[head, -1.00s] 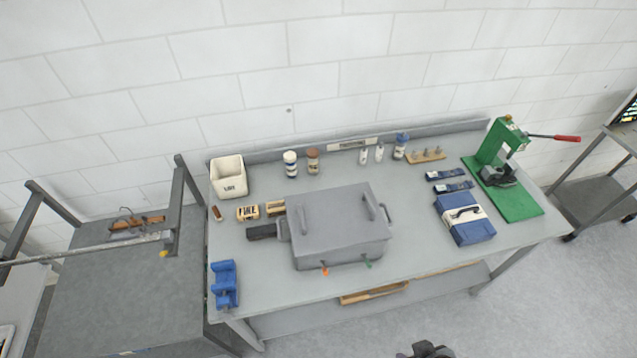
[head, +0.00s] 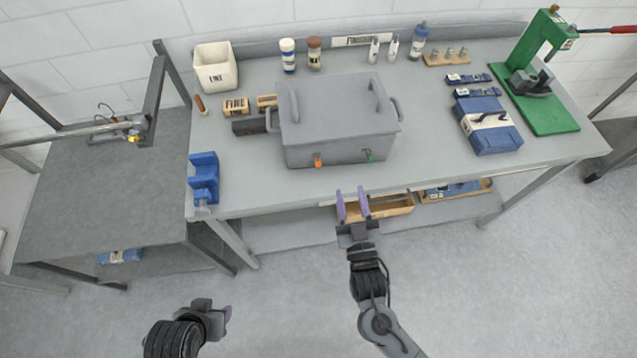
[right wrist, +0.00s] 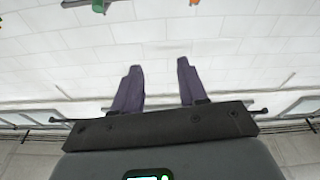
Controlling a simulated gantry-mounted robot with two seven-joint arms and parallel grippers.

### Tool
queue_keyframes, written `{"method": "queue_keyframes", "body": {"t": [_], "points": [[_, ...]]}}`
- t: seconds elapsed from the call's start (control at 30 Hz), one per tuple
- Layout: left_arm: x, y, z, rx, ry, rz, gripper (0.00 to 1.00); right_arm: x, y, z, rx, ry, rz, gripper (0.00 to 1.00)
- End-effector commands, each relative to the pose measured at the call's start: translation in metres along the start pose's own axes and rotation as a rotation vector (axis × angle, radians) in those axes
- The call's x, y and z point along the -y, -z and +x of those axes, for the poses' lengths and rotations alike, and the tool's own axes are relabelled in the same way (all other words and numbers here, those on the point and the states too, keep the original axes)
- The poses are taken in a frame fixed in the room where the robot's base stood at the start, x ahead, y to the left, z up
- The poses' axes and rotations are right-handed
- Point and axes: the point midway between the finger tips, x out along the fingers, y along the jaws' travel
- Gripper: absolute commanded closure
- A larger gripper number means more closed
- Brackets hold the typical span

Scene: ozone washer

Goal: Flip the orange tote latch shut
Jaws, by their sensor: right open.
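The grey lidded tote (head: 338,125) sits on the workbench. Its orange latch (head: 318,160) is on the left of its front face, and a green latch (head: 369,155) is to the right. I cannot tell the orange latch's exact position at this size. In the right wrist view, the orange latch (right wrist: 98,5) and green latch (right wrist: 194,2) show at the top edge. My right gripper (head: 351,195) is open and empty in front of the bench, apart from the tote. My left gripper (head: 226,315) is low at the left; its fingers are mostly hidden.
A blue vise (head: 204,180) is at the bench's front left corner. A blue case (head: 490,127) and a green press (head: 541,80) stand at the right. Wooden trays (head: 380,208) lie on the lower shelf.

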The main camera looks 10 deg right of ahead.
Motion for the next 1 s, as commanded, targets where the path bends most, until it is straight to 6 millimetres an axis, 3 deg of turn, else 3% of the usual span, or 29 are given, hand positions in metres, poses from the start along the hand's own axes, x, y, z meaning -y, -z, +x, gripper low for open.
{"method": "queue_keyframes", "body": {"t": [0.03, 0.2, 0.4, 0.73, 1.0], "points": [[-0.001, -0.011, 0.035, 0.0, 0.002, 0.002, 0.53, 0.011, -0.031, -0.002, -0.037, 0.008, -0.011, 0.58], [-0.001, -0.026, 0.083, 0.0, 0.006, 0.007, 0.53, 0.038, -0.07, 0.005, -0.094, 0.041, -0.031, 0.58], [-0.002, -0.038, 0.118, 0.0, 0.007, 0.008, 0.53, 0.054, -0.085, 0.016, -0.15, 0.068, -0.037, 0.58], [-0.002, -0.042, 0.131, -0.002, 0.006, 0.006, 0.53, 0.054, -0.082, 0.035, -0.186, 0.064, -0.04, 0.58], [-0.004, -0.041, 0.132, -0.005, 0.0, -0.001, 0.53, 0.056, -0.074, 0.073, -0.187, 0.063, -0.041, 0.58]]}}
